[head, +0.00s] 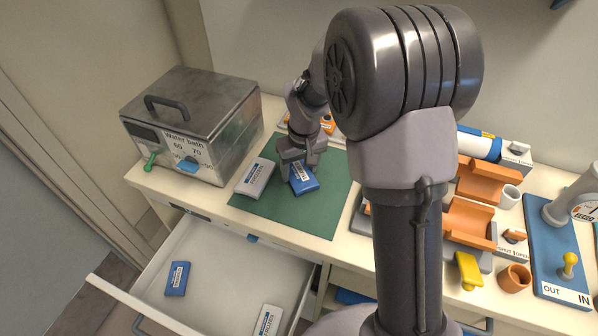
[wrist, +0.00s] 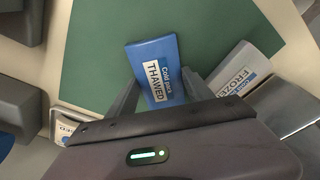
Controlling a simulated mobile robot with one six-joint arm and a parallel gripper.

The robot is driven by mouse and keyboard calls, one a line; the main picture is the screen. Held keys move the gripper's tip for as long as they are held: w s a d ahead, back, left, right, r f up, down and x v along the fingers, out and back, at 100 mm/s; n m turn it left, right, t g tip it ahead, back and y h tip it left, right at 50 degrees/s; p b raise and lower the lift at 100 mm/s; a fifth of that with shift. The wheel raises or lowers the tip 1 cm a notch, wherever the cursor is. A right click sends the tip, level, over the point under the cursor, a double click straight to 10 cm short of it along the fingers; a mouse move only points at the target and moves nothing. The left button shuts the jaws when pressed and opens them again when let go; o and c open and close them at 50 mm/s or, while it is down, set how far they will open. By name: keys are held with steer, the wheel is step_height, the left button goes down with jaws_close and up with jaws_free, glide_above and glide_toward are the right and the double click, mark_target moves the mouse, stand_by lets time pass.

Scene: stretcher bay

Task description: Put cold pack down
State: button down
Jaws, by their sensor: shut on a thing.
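My gripper (head: 300,166) is over the green mat (head: 327,205), shut on a blue cold pack (head: 303,184). In the wrist view the blue pack (wrist: 155,57) sits between the two fingers, its label reading "Cold pack THAWED". It is at or just above the mat; I cannot tell whether it touches. A white cold pack marked "FROZEN" (head: 255,177) lies left of it on the mat; it also shows in the wrist view (wrist: 243,68).
The metal water bath (head: 232,130) stands left of the mat. Below, an open drawer (head: 215,262) holds a blue pack (head: 177,279) and a white FROZEN pack (head: 267,321). Orange holders (head: 470,222) stand to the right. The front right of the mat is bare.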

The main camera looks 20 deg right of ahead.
mark_target(298, 170)
steer(key=shift+r, duration=0.45)
step_height(298, 170, up, 3)
steer(key=shift+f+p, duration=0.1)
steer(key=shift+p, duration=0.95)
steer(key=s, duration=0.5)
steer(key=s+r+p, duration=0.1)
steer(key=s, duration=0.4)
steer(key=s+p, duration=0.1)
steer(key=s, duration=0.3)
steer(key=shift+s+r, duration=0.2)
steer(key=shift+s, duration=0.75)
steer(key=shift+s+f, duration=0.1)
steer(key=shift+s, duration=0.05)
